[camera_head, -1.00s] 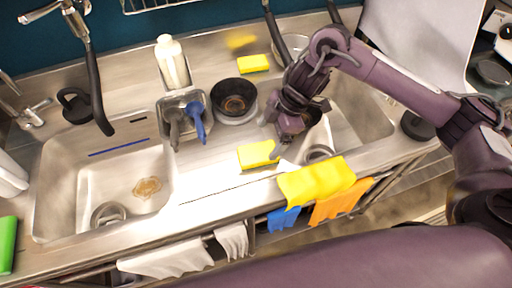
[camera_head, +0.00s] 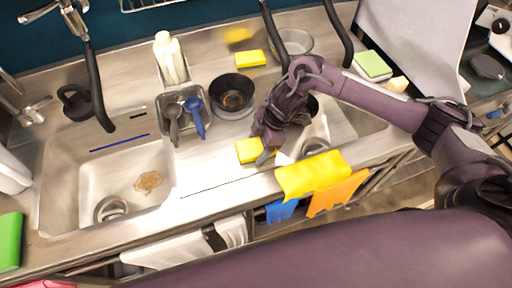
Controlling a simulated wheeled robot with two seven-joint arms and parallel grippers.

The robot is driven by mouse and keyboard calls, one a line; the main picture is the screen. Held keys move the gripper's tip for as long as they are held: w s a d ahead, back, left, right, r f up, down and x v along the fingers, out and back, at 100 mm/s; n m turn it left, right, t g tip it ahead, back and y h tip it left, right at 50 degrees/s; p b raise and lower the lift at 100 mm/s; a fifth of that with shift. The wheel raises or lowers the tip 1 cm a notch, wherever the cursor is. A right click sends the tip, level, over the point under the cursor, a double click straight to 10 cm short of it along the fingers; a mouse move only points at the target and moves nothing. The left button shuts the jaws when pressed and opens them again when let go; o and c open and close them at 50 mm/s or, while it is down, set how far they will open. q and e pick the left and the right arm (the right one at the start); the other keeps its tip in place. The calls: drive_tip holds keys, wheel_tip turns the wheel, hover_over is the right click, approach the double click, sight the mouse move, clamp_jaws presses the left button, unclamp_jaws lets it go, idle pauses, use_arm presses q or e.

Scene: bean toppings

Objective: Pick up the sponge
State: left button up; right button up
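A yellow sponge (camera_head: 249,150) lies on the steel counter between the two sink basins, near the front edge. My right gripper (camera_head: 266,154) is at the sponge's right end, pointing down, and its finger overlaps that end in the picture. I cannot tell whether the fingers close on the sponge or are still apart. A second yellow sponge (camera_head: 251,58) lies at the back of the counter, and a green-topped sponge (camera_head: 373,65) lies at the right. My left gripper is not in view.
A dark bowl (camera_head: 233,93) and a metal caddy with brushes (camera_head: 186,116) stand behind the near sponge. Yellow cloth (camera_head: 313,175) and orange cloth (camera_head: 338,193) hang over the front edge. The left basin (camera_head: 105,183) is open.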

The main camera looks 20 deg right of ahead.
sight(258, 145)
drive_tip(key=c, duration=0.6)
drive_tip(key=shift+r, duration=0.1)
drive_tip(key=shift+c, duration=0.2)
drive_tip(key=shift+w+r, duration=0.1)
drive_tip(key=shift+r, duration=0.4)
wheel_tip(258, 145, up, 5)
drive_tip(key=shift+b, duration=0.6)
wheel_tip(258, 145, up, 14)
drive_tip(key=p, duration=0.1)
drive_tip(key=shift+p, duration=0.3)
